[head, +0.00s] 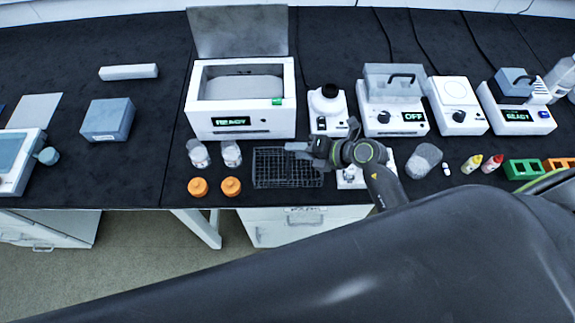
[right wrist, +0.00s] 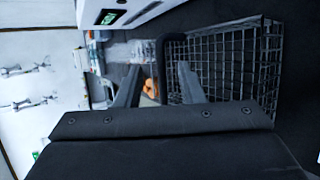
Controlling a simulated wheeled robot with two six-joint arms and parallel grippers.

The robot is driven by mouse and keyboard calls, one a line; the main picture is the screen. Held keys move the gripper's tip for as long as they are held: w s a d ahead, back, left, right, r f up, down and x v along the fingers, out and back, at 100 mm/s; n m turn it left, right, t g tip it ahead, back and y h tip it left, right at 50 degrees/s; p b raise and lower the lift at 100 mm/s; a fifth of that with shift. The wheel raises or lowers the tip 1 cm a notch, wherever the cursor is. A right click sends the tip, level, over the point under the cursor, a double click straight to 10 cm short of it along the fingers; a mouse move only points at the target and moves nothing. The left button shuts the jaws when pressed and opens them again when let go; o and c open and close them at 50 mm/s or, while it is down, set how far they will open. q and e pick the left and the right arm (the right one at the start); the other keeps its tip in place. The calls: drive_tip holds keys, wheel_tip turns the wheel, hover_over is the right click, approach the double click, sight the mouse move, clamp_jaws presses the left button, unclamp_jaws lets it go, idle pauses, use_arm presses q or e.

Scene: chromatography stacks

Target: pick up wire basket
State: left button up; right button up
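The wire basket (head: 270,180) is a dark, shallow wire mesh tray near the bench's front edge, to the right of two jars. My right gripper (head: 296,150) is over its back right corner in the head view. In the right wrist view the basket (right wrist: 225,60) fills the right side, and its thick dark rim stands between the fingers of my right gripper (right wrist: 159,68). The fingers are apart, one on each side of the rim, with gaps visible. Whether either finger touches it I cannot tell. My left gripper is not in view.
A white instrument with a raised lid (head: 240,118) is behind. A hotplate-like device (head: 394,115) and small bottles (head: 472,163) stand to the right.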

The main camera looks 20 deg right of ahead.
sight(282, 163)
drive_tip(key=shift+p+x, duration=0.5)
drive_tip(key=shift+x, duration=2.6)
drive_tip(key=shift+d, duration=0.15)
clamp_jaws()
